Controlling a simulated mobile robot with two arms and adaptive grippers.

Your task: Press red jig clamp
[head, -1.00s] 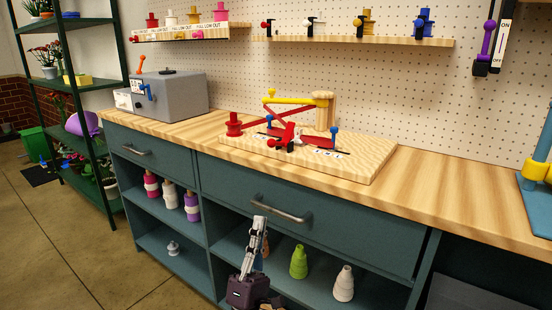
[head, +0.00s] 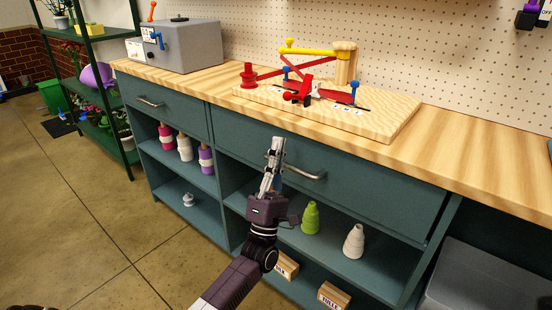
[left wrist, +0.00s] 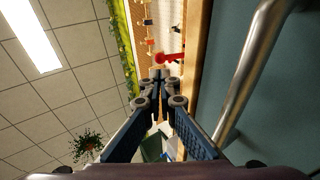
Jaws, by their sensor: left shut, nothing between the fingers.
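The red jig clamp (head: 299,92) sits on the pale wooden jig board (head: 385,124) on the counter, among red arms, a yellow bar (head: 313,51) and blue knobs. A red stepped post (head: 249,76) stands at the board's left end. My left gripper (head: 276,143) is shut and empty, pointing up in front of the drawer, below the counter edge and apart from the jig. In the left wrist view its fingertips (left wrist: 160,74) meet, and a red part (left wrist: 169,57) shows just beyond them. My right gripper is not in view.
A drawer handle (head: 299,170) is close beside my left gripper. A grey box (head: 177,46) stands at the counter's left. Open shelves below hold ribbon spools (head: 166,137) and cones (head: 310,217). The counter right of the board is clear.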

